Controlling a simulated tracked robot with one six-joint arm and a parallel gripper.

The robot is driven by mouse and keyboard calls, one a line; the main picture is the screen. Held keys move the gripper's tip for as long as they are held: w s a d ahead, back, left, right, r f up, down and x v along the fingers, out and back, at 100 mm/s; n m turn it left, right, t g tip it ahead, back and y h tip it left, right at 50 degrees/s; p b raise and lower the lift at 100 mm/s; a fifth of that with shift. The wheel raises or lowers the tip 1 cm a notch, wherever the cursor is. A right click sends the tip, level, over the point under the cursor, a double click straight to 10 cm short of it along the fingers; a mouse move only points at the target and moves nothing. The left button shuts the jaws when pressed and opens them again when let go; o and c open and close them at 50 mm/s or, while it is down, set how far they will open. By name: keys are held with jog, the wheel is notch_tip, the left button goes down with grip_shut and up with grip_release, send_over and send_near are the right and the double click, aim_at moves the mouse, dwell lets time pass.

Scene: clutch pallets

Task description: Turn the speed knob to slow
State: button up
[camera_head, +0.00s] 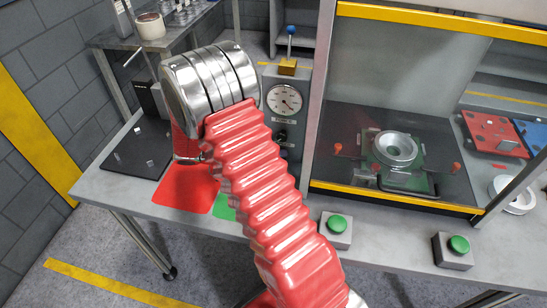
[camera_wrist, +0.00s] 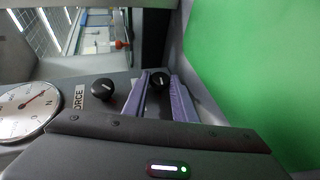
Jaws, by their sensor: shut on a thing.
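In the wrist view, my gripper (camera_wrist: 159,82) has its two purple fingers shut on a black knob (camera_wrist: 160,79) on the grey panel. The knob has a white pointer mark; I cannot read any setting words around it. A second black knob (camera_wrist: 102,89) sits between it and the round force gauge (camera_wrist: 28,112), free of the fingers. In the head view, the gauge (camera_head: 285,100) is on the upright panel, with one black knob (camera_head: 282,136) below it. My red arm hides my gripper and the held knob there.
A blue-topped lever (camera_head: 291,31) stands above the gauge. A yellow-edged guarded bay (camera_head: 400,195) is at the right, with two green buttons (camera_head: 337,223) (camera_head: 459,245) in front. A black plate (camera_head: 138,148) and a red mat (camera_head: 185,188) lie at the left of the bench.

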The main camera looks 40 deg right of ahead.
jog(key=shift+f, duration=0.1)
jog(key=o, duration=1)
jog(key=v, duration=1.4)
jog(key=shift+w, duration=0.1)
jog(key=shift+d, duration=0.1)
